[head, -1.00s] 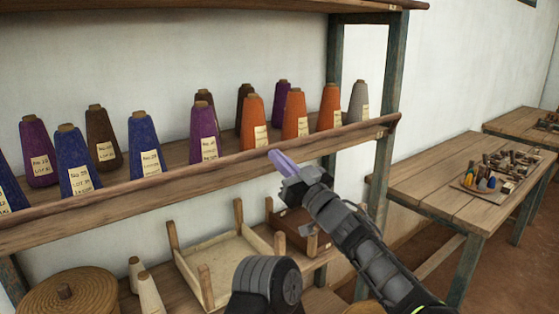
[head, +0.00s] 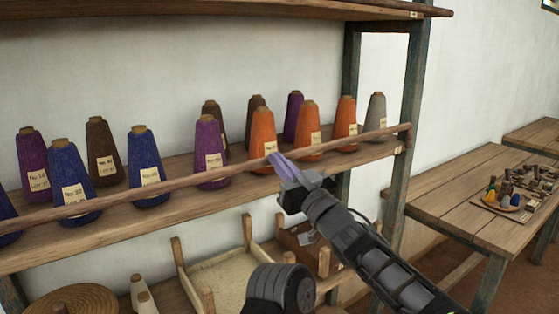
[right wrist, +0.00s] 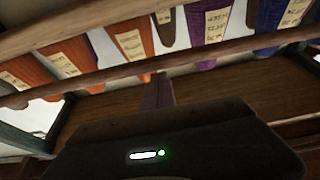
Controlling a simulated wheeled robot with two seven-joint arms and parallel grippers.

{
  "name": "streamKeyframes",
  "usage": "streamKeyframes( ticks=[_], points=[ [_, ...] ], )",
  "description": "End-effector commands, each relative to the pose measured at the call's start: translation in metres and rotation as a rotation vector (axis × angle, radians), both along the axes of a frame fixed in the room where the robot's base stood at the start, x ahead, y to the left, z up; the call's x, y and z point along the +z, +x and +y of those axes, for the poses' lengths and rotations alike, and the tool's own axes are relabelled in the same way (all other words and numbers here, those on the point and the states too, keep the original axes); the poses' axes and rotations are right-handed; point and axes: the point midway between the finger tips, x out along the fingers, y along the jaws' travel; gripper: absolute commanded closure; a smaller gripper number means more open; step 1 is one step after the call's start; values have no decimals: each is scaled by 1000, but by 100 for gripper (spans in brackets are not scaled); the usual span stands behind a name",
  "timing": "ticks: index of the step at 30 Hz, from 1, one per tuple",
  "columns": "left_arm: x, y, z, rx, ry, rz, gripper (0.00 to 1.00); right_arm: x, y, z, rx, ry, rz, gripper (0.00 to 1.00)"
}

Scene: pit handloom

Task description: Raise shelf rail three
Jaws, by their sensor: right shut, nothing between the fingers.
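The shelf rail (head: 365,137) is a long thin wooden bar. It runs across the front of the shelf with the yarn cones, above the shelf board's front edge (head: 100,240) and in front of the cones' lower parts. My right gripper (head: 277,161) is shut, with its pale purple fingers against the rail near the middle orange cones. The fingers hold nothing between them. In the right wrist view, the rail (right wrist: 235,54) crosses slantwise and the shut fingers (right wrist: 158,88) reach up to it. My left gripper is not in view.
Purple, blue, brown, orange and grey cones (head: 262,140) stand on the shelf close behind the rail. An upright post (head: 413,100) stands at the shelf's right end. Below are a wooden tray (head: 213,283) and small cones. A table (head: 450,185) with small tools stands right.

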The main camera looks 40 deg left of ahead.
Motion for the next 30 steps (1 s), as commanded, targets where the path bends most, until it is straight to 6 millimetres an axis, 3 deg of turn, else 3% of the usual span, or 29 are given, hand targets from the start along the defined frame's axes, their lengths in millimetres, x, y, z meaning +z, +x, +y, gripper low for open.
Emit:
streamKeyframes(
  ticks=[20,30],
  points=[
    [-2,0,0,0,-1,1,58,-2,-2,-2,2,-1,2,100],
    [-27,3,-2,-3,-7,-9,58,-15,-10,-36,-1,1,1,100]
  ],
)
